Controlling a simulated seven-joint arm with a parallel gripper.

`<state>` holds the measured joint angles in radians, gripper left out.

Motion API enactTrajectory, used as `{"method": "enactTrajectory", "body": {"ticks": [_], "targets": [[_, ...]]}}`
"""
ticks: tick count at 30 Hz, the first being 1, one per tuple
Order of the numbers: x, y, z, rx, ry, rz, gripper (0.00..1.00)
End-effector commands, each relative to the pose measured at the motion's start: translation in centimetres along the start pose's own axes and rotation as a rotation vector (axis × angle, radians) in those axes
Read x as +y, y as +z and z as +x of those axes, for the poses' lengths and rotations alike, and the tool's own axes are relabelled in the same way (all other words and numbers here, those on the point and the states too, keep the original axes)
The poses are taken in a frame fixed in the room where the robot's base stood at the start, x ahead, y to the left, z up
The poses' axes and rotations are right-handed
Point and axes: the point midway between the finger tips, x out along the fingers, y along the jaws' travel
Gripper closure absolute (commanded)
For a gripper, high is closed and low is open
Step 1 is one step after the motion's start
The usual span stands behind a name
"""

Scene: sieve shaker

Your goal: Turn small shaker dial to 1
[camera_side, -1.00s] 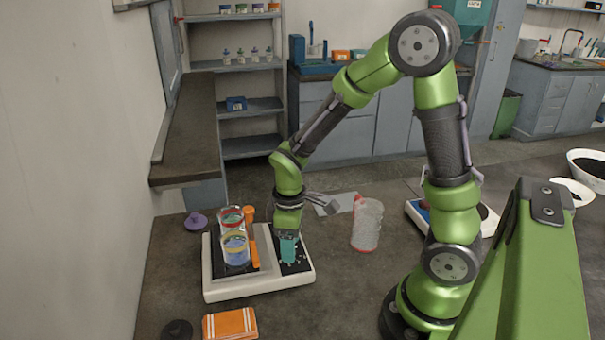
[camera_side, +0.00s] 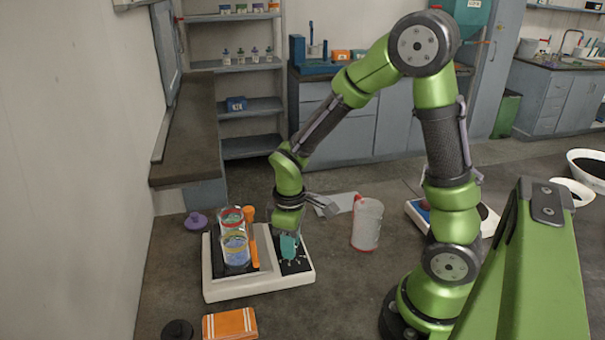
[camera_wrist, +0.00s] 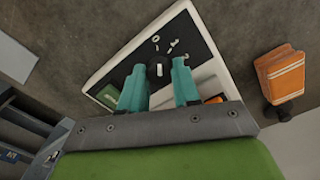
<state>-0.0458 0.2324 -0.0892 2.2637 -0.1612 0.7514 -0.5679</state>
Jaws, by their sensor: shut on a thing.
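The shaker (camera_side: 262,284) is a white base with a black control panel on its right side and a stack of clear sieves (camera_side: 236,247) on its left. In the wrist view the shaker's dial (camera_wrist: 160,70) is a small dark knob with a white pointer mark, set among white marks on the black panel. My gripper (camera_side: 289,252) points down at the panel. Its teal fingers also show in the wrist view (camera_wrist: 158,74), one on each side of the dial and shut on it. The fingers hide the dial in the side view, and the numbers are too small to read.
An orange striped box (camera_side: 230,324) lies in front of the shaker, with a dark round item (camera_side: 177,330) beside it. A purple lid (camera_side: 196,221) lies behind left. A clear bottle with a red cap (camera_side: 367,224) stands to the right. An orange-handled item (camera_side: 251,240) stands by the sieves.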

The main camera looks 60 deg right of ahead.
Motion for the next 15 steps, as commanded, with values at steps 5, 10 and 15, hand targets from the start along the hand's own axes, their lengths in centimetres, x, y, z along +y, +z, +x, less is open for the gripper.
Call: {"method": "enactTrajectory", "body": {"ticks": [5,10,15], "targets": [[0.0,-0.02,-0.06,0.001,0.0,0.124,0.99],[0.0,-0.02,-0.06,0.001,0.0,0.263,0.99],[-0.01,-0.03,-0.07,0.001,-0.001,0.392,0.99]]}}
